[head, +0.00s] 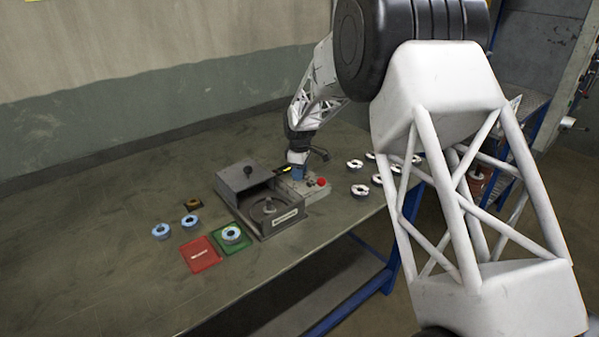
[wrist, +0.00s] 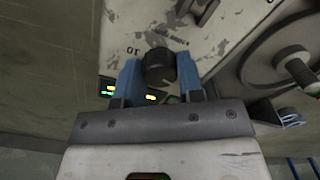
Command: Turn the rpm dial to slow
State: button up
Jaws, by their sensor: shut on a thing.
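The rpm dial (wrist: 159,68) is a black round knob on a worn, pale control panel (wrist: 150,22) in the wrist view. A printed "10" shows on the panel to its left. My gripper (wrist: 160,75) has its blue fingers on either side of the knob, shut on it. In the head view my gripper (head: 297,172) reaches down onto the pale control box (head: 315,194), and the dial is hidden there. The dial's pointer and any slow mark cannot be made out.
A grey machine (head: 286,219) with a round spindle well stands left of the control box, which bears a red button (head: 321,182). A red mat (head: 200,256) and green mat (head: 219,247) lie in front. Several discs lie on both sides.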

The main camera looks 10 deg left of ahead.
jog(key=shift+n, duration=1.1)
jog(key=o, duration=0.9)
jog(key=shift+o, duration=0.2)
jog(key=shift+r, duration=0.15)
jog(key=shift+r, duration=3.8)
jog(key=shift+d+r, duration=0.1)
